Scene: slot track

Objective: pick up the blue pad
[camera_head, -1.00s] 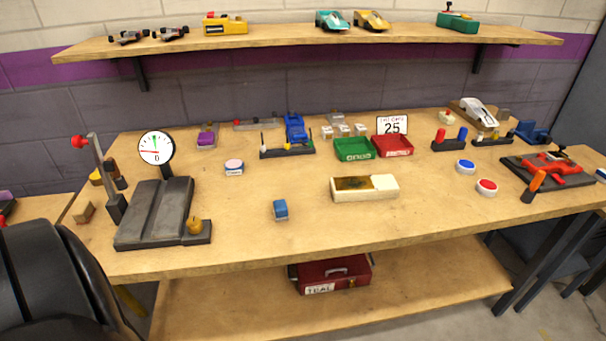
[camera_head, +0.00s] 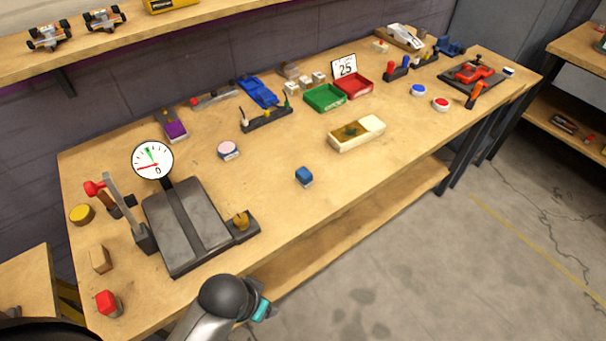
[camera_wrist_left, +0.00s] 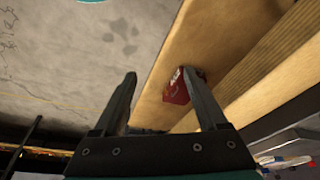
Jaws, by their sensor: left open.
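The blue pad does not show in that view. In the head view an arm of mine with a black joint and a teal part rises at the bottom, in front of the bench and below the pad; its fingers cannot be made out there. My right gripper is not in view.
The dark scale (camera_head: 188,225) with a dial stands left of the pad. The wood around the pad is clear. A red case (camera_wrist_left: 177,88) shows beyond my left fingers.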

